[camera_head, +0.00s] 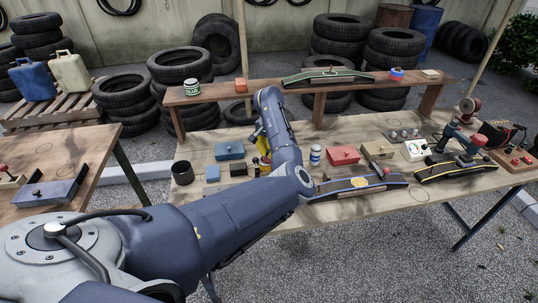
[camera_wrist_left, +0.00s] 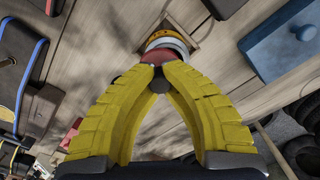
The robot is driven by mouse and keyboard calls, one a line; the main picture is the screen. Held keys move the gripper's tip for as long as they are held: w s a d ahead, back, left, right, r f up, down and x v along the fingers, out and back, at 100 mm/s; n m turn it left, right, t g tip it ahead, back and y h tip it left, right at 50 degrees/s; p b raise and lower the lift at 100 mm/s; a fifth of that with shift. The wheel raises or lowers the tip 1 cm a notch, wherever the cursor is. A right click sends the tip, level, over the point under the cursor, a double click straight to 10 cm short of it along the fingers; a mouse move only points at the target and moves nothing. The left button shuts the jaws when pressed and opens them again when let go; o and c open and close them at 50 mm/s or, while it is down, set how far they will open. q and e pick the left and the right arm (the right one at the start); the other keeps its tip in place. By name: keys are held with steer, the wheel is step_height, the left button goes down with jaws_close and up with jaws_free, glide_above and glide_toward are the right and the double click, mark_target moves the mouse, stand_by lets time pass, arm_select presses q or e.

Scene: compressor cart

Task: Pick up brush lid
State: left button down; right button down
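My left gripper (camera_head: 262,150) reaches down over the workbench, largely hidden behind my arm in the head view. In the left wrist view its yellow fingers (camera_wrist_left: 160,76) come together at the tips around a small dark knob (camera_wrist_left: 159,83). The knob sits at the top of a red piece (camera_wrist_left: 163,56), which I take to be the brush lid. A pale and yellow ringed body (camera_wrist_left: 166,40) shows beyond it; I cannot tell whether the lid is apart from it. My right gripper is not in view.
A blue box (camera_head: 229,150) and a dark cup (camera_head: 182,172) stand left of the gripper. A white-and-blue jar (camera_head: 315,155) and a red box (camera_head: 343,155) stand to its right. A raised shelf (camera_head: 220,95) runs behind, with a glue jar (camera_head: 192,87).

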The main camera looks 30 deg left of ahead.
arm_select(q)
step_height(320, 180, up, 19)
glide_above(266, 157)
step_height(266, 157, down, 10)
steer(key=shift+f, duration=4)
steer(key=shift+f, duration=0.6)
steer(key=c, duration=0.9)
jaws_free()
